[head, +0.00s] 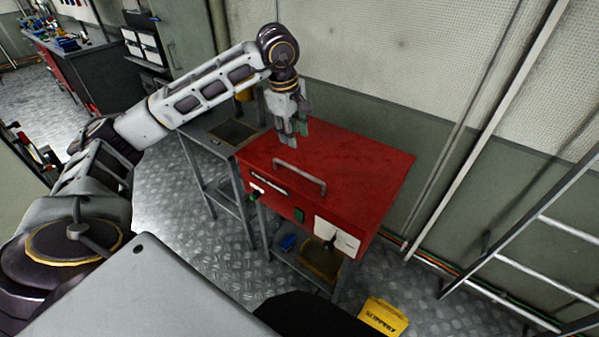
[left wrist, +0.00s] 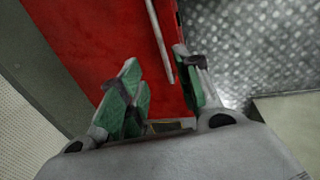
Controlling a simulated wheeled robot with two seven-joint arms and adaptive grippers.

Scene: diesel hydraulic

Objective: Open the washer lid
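The red washer (head: 355,170) stands against the wall, with its flat red lid shut. A grey bar handle (head: 300,176) runs along the front part of the lid. My left gripper (head: 291,140) points down over the back left part of the lid, behind the handle and apart from it. In the left wrist view its green-padded fingers (left wrist: 160,95) are spread with nothing between them. The red lid (left wrist: 105,40) and the handle (left wrist: 160,42) show beyond the fingertips. My right gripper is not in view.
A grey metal table (head: 212,135) adjoins the washer on the left. A yellow case (head: 383,316) lies on the floor in front. A ladder (head: 545,225) leans at the right. Pipes run up the wall behind. The patterned metal floor (head: 180,235) is clear at the left.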

